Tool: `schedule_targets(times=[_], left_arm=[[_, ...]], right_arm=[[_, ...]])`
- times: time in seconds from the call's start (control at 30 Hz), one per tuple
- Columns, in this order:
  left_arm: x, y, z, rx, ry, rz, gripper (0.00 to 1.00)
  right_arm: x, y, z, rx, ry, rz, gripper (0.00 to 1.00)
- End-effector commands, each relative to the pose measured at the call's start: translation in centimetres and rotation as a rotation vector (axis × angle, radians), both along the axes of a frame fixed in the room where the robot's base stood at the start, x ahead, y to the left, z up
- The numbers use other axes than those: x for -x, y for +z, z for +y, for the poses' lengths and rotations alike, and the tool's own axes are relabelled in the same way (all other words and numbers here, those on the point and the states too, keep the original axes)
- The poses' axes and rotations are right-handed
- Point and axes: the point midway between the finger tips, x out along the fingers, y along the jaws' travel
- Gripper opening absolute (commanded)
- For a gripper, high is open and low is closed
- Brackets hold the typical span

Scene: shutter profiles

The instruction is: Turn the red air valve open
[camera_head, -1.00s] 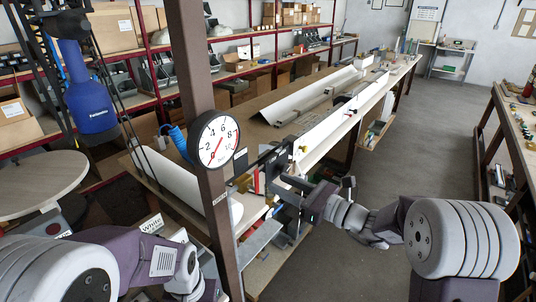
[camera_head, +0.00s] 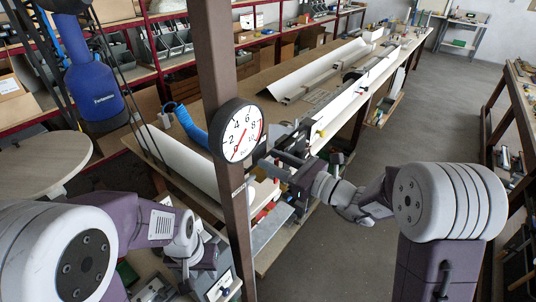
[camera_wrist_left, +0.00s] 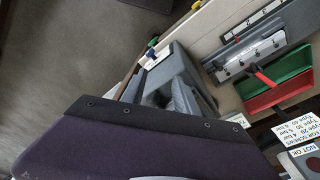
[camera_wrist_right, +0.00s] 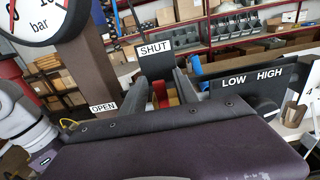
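My right gripper (camera_head: 272,168) is beside the post, just right of and below the round pressure gauge (camera_head: 240,132). In the right wrist view, its fingers (camera_wrist_right: 160,92) stand apart. A small red and yellow patch (camera_wrist_right: 160,95) shows between them; I cannot tell whether it is the valve handle or whether a finger touches it. A SHUT label (camera_wrist_right: 155,49) is straight ahead and an OPEN label (camera_wrist_right: 103,107) is to the left. The red valve is not clearly visible in the head view. My left gripper (camera_head: 195,258) is low, left of the post, with its fingers apart and empty.
The brown post (camera_head: 216,60) stands between my arms. LOW and HIGH labels (camera_wrist_right: 252,79) are right of my right fingers. The long bench (camera_head: 300,100) carries white profiles. Red and green trays (camera_wrist_left: 275,85) are near my left gripper. The aisle floor is clear.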

Motion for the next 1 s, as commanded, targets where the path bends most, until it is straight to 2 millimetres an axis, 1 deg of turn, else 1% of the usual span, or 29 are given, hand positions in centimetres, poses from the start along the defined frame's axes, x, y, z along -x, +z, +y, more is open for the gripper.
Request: schedule_targets(times=[0.17, 0.2, 0.3, 1.0], left_arm=[[0.02, 0.0, -0.01, 0.0, 0.0, 0.0, 0.36], [0.02, 0.0, -0.01, 0.0, 0.0, 0.0, 0.36], [0.02, -0.01, -0.01, 0.0, 0.0, 0.0, 0.36], [0.01, -0.01, -0.01, 0.0, 0.0, 0.0, 0.36]], right_arm=[[-0.01, 0.0, -0.01, 0.0, 0.0, 0.0, 0.36], [-0.01, 0.0, -0.01, 0.0, 0.0, 0.0, 0.25], [-0.02, 0.0, -0.01, 0.0, 0.0, 0.0, 0.0], [-0.01, -0.03, 0.03, 0.0, 0.001, 0.0, 0.0]])
